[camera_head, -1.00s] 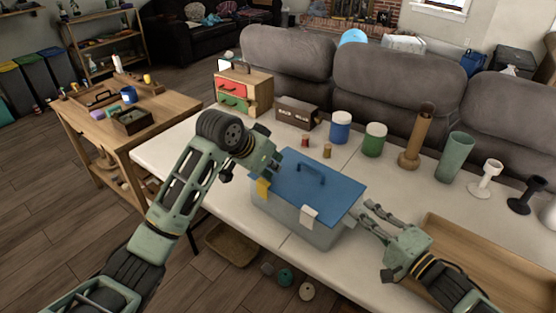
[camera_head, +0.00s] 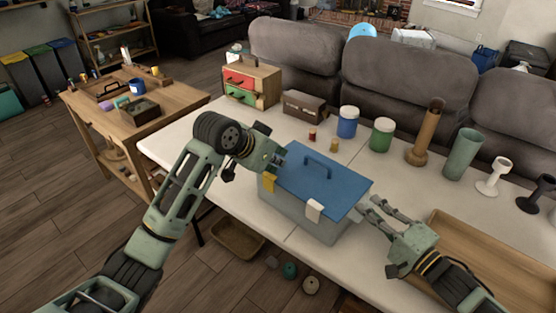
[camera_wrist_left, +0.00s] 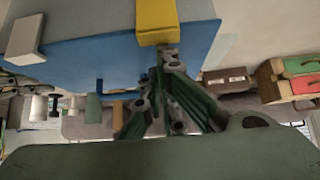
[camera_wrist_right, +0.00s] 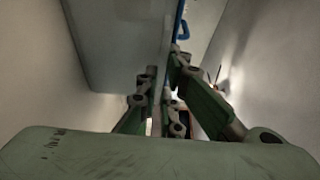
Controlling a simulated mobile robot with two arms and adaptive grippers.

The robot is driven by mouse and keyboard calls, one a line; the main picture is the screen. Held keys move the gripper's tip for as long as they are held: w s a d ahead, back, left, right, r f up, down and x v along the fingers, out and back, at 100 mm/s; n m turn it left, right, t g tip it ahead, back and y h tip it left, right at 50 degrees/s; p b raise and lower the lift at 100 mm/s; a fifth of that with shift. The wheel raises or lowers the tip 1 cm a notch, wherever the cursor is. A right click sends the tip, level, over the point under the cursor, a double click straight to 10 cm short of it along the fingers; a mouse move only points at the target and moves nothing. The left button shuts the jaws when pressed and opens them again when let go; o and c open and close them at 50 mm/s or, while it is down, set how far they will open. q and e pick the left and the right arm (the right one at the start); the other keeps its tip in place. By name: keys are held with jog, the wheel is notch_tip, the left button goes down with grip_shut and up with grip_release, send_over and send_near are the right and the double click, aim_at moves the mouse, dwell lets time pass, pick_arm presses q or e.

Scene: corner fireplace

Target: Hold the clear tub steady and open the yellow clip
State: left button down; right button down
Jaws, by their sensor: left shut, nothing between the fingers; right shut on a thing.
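The clear tub (camera_head: 296,223) stands on the pale table under a blue lid (camera_head: 338,192) with a handle. The yellow clip (camera_head: 269,182) hangs over the lid's left edge; it also shows at the top of the left wrist view (camera_wrist_left: 170,22). A white clip (camera_head: 314,210) is on the front edge. My left gripper (camera_head: 281,160) is shut and empty, close to the yellow clip; I cannot tell whether it touches. My right gripper (camera_head: 370,206) is shut on the tub's right side, its fingers around a thin edge in the right wrist view (camera_wrist_right: 158,100).
A wooden tray (camera_head: 480,262) lies right of the tub. Behind stand a blue-banded jar (camera_head: 347,122), a green jar (camera_head: 382,135), small spools (camera_head: 334,145) and a brown box (camera_head: 304,104). A drawer chest (camera_head: 250,82) is at the back left. The table's front left is clear.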

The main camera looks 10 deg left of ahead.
pick_arm(q)
jog(key=shift+s, duration=0.1)
jog(key=s+a+t+h, duration=0.1)
jog(key=t, duration=0.1)
jog(key=s+a+t+h, duration=0.1)
jog(key=s+t+h, duration=0.1)
jog(key=shift+s+a+r+t, duration=0.1)
jog(key=shift+s+a+t, duration=0.1)
jog(key=shift+t, duration=0.1)
jog(key=shift+w+d, duration=0.1)
jog(key=shift+d, duration=0.05)
jog(key=shift+w+d+f, duration=0.3)
jog(key=shift+w+d, duration=0.05)
jog(key=shift+w, duration=0.2)
jog(key=shift+r, duration=0.1)
